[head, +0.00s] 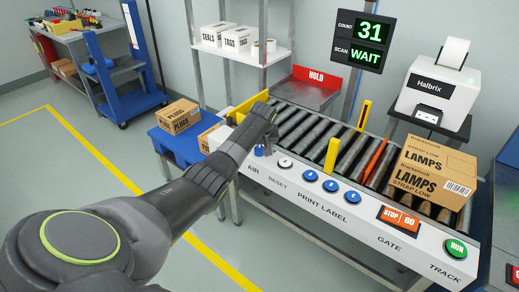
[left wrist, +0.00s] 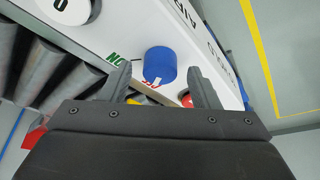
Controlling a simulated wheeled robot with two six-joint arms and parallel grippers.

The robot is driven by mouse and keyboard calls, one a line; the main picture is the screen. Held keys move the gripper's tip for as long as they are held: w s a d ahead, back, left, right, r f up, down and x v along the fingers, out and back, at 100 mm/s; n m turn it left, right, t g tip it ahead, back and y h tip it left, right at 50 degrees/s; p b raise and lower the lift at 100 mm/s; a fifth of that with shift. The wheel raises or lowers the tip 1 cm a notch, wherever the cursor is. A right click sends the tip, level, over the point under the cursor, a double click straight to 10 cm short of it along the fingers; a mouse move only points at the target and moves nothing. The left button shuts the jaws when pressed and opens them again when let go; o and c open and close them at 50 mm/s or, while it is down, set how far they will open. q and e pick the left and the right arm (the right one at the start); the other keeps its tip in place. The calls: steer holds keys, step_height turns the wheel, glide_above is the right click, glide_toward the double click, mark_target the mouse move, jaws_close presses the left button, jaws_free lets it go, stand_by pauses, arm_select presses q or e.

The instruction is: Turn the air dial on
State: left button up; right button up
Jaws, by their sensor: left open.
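The blue air dial (left wrist: 160,66) stands on the white control panel. Green ON lettering (left wrist: 115,58) is to its left in the left wrist view, and red lettering, partly hidden, is below it. A white mark on the dial's lower side lies by the red lettering. My left gripper (left wrist: 161,84) is open, its fingers either side of the dial in that view; I cannot tell whether they touch it. In the head view my left gripper (head: 262,146) is over the AIR end of the panel and hides most of the dial (head: 259,151). My right gripper is not in view.
Along the panel (head: 320,212) are a RESET button (head: 285,163), blue label buttons, a STOP/GO gate switch (head: 398,220) and a green RUN button (head: 456,249). A LAMPS carton (head: 433,177) sits on the rollers. A red part (left wrist: 186,100) shows beside the right finger.

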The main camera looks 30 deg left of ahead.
arm_select(q)
steer(key=shift+w+a+f, duration=0.1)
steer(key=shift+w+f, duration=0.05)
steer(key=shift+f, duration=0.25)
steer(key=shift+c, duration=0.5)
